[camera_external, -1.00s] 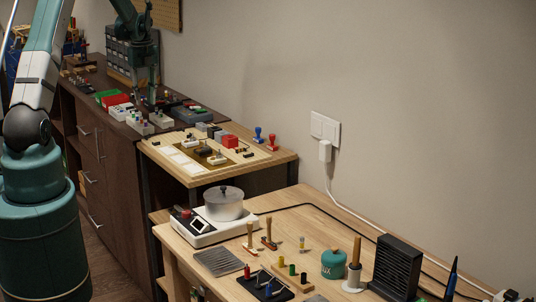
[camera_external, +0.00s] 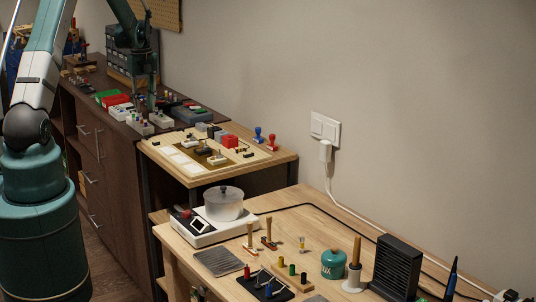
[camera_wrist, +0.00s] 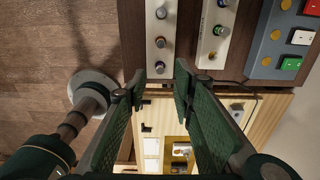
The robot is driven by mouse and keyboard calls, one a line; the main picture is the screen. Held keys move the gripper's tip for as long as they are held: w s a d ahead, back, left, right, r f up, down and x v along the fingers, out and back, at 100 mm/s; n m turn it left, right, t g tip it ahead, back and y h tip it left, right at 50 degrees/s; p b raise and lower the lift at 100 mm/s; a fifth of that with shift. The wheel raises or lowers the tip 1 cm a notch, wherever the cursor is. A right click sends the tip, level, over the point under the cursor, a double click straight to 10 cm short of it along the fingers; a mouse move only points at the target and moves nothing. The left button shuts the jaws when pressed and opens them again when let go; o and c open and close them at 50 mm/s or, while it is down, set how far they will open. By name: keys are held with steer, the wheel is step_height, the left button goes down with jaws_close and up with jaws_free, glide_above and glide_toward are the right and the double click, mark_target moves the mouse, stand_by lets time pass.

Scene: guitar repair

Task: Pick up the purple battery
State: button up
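My gripper (camera_wrist: 160,84) is open in the wrist view, with its two green fingers apart and nothing held between the tips. A white holder (camera_wrist: 166,26) with several small round cylinders lies just beyond the fingertips. I cannot make out a clearly purple battery in either view. In the external view my gripper (camera_external: 151,104) is low over the dark cabinet, among the holders, and its fingertips are too small to tell.
A grey box (camera_wrist: 266,47) with coloured switches sits at the right in the wrist view. A light wooden board (camera_external: 172,151) with several parts stands beside the cabinet (camera_external: 115,165). The hot plate (camera_external: 207,228) and tools are on the front workbench (camera_external: 305,215).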

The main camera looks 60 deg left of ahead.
mark_target(146, 125)
steer(key=shift+f, duration=0.1)
steer(key=shift+d+f, duration=0.1)
steer(key=shift+f, duration=2.45)
jaws_close()
